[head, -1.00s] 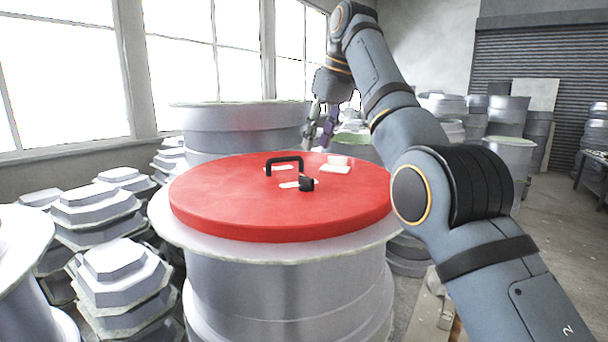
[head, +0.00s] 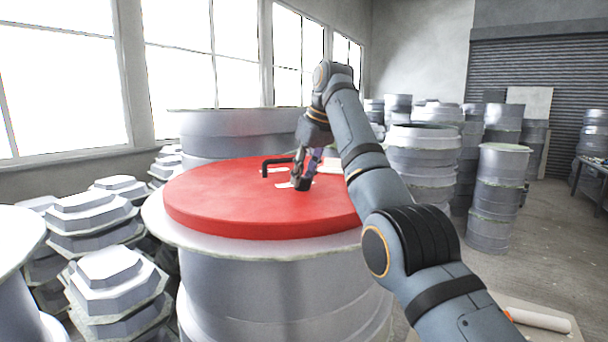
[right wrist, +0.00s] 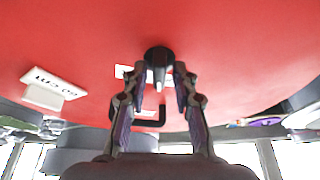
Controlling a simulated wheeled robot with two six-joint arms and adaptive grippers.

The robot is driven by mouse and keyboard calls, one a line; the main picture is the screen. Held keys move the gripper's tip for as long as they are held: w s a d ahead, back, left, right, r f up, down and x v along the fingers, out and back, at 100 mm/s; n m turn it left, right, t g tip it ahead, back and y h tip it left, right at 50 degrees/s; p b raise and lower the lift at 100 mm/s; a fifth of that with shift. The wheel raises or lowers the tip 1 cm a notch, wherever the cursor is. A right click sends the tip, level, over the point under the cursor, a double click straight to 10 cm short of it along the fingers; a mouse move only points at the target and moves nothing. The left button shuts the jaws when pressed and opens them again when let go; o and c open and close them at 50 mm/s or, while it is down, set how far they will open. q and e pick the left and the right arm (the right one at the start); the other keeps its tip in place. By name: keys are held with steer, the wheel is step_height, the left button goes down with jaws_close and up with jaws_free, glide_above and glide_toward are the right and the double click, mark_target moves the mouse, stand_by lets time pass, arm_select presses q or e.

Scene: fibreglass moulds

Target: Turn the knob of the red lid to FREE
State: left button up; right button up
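The red lid (head: 235,205) lies flat on a large grey round mould. The black knob (head: 301,184) stands near the lid's middle, and it also shows in the right wrist view (right wrist: 158,58). A white label (right wrist: 122,71) lies by the knob; its writing is unreadable. A black bar handle (head: 272,164) stands beyond the knob. My right gripper (head: 307,164) is over the lid at the knob. In the right wrist view its two fingers (right wrist: 159,76) are apart, one on each side of the knob. I cannot tell whether they touch it. My left gripper is not in view.
Stacked octagonal moulds (head: 110,275) stand at the left. Grey round moulds (head: 430,165) stand behind at the right. Open floor lies at the far right.

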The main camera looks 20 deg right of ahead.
steer(key=shift+w+a, duration=0.1)
steer(key=shift+w, duration=0.05)
jaws_close()
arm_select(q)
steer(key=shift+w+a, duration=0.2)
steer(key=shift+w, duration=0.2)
